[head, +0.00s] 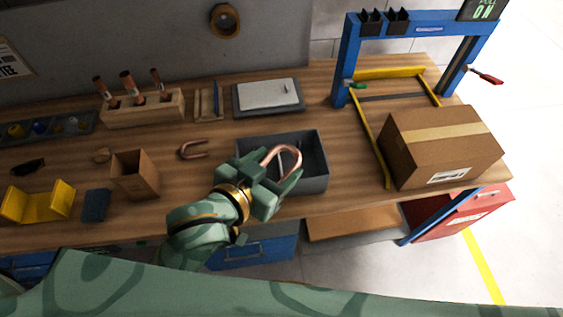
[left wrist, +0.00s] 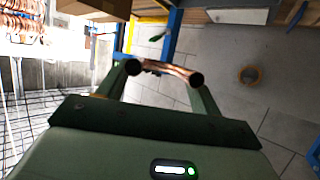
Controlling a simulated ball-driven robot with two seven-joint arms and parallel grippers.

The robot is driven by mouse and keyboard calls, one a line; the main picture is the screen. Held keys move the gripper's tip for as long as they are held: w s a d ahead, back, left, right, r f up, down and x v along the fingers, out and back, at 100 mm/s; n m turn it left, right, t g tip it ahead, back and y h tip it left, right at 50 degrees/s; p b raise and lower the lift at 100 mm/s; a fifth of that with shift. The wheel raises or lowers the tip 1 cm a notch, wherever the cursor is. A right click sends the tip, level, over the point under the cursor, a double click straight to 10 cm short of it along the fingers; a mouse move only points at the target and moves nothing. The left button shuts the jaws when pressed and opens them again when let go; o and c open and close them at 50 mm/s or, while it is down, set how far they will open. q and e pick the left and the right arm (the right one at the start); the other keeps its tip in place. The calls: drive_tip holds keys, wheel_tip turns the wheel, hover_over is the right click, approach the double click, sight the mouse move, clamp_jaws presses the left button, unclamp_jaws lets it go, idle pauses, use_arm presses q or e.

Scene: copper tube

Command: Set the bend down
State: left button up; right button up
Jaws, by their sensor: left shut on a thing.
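A copper bend (head: 284,157), a U-shaped tube, is held by my left gripper (head: 272,183) over the grey bin (head: 314,172). In the left wrist view the bend (left wrist: 165,69) lies between the two fingertips of my left gripper (left wrist: 165,76), which is shut on it. In the head view the gripper and bend hide part of the bin's inside; something pale and thin shows in there. My right gripper is not in view.
A cardboard box (head: 441,146) stands right of the bin, by a blue frame (head: 347,62). Behind the bin lies a grey case (head: 268,95). To the left are a wooden block with tools (head: 143,110), an open cardboard holder (head: 134,174) and yellow V-blocks (head: 38,203).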

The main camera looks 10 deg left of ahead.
use_arm(q)
drive_tip(key=w+a+f+b, duration=0.3)
drive_tip(key=w+a+f, duration=0.4)
drive_tip(key=w+f, duration=0.3)
wheel_tip(320, 180, down, 3)
drive_tip(key=shift+w+f+b, duration=0.1)
drive_tip(key=shift+w+b, duration=0.25)
drive_tip(key=shift+w, duration=0.05)
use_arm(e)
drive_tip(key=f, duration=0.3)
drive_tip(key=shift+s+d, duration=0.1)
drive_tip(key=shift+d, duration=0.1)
use_arm(q)
drive_tip(key=shift+f, duration=0.6)
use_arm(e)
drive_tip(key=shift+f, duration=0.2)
use_arm(q)
drive_tip(key=o, duration=1)
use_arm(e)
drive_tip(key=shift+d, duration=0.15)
